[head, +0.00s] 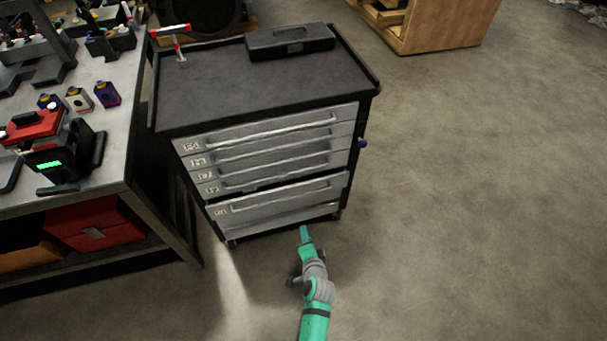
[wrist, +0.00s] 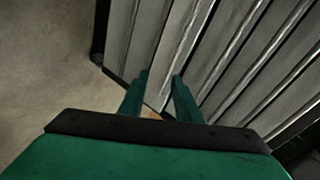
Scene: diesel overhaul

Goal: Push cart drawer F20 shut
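The grey tool cart (head: 215,75) has a dark top and a stack of light grey drawers with long handles. The lowest labelled drawer (head: 285,205) sticks out a little, with a dark gap above its front. The drawer labels are too small to read, so I cannot tell which is F20. My gripper (head: 304,231) is low in front of the cart, by the bottom right part of the drawers. In the wrist view my gripper (wrist: 160,88) has its two green fingers apart with nothing between them, pointing at the drawer fronts (wrist: 190,50). Contact cannot be told.
A black case (head: 290,42) and a red-and-silver tool (head: 172,38) rest on the cart top. A workbench (head: 125,150) with several items stands close at left. A wooden crate (head: 440,25) is behind at right. The floor (head: 480,200) at right is clear.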

